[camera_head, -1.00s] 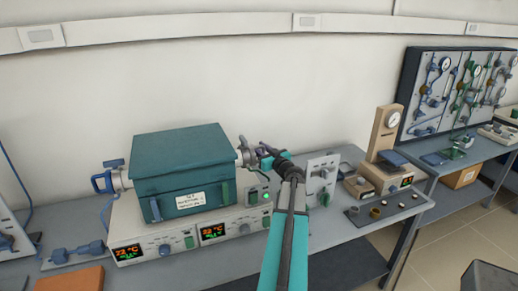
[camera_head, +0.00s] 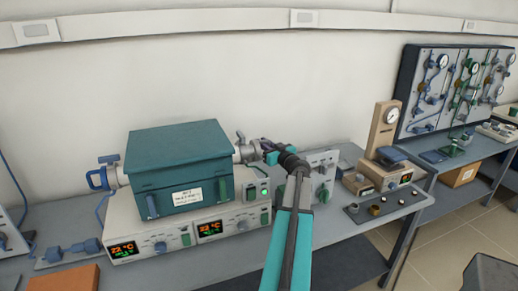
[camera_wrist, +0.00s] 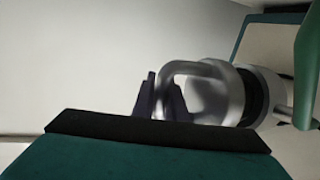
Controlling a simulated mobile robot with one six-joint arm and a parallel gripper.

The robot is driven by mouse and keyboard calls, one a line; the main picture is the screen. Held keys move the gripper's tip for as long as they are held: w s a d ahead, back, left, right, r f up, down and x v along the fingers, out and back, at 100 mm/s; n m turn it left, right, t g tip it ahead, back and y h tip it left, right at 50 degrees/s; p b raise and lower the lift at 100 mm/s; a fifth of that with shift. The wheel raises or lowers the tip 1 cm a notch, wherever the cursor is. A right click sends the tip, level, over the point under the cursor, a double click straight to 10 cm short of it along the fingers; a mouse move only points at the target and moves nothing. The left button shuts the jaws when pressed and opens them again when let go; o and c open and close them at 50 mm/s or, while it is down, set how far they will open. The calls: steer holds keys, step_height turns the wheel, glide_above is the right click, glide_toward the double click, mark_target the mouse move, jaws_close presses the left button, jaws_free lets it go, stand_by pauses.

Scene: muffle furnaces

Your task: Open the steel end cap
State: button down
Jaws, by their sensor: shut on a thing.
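The steel end cap (camera_head: 246,151) sits at the right end of the tube that runs through the green furnace (camera_head: 180,165). In the wrist view the cap (camera_wrist: 238,92) is a shiny round collar with a curved metal handle loop. My gripper (camera_head: 268,149) is at the cap's right side. Its dark fingers (camera_wrist: 162,100) are shut on the loop in the wrist view. I cannot tell from the head view whether the cap has come away from the tube; the gripper partly hides it.
A control box (camera_head: 190,230) with lit displays carries the furnace. A blue fitting (camera_head: 99,180) is at the tube's left end. A grey panel box (camera_head: 322,175) stands close to the right of my arm. The wall is behind; small parts lie on a dark tray (camera_head: 385,208).

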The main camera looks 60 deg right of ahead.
steer(key=shift+s+d+b, duration=0.5)
steer(key=shift+d, duration=0.2)
steer(key=c, duration=1.8)
jaws_free()
steer(key=shift+o, duration=0.2)
steer(key=shift+r, duration=0.1)
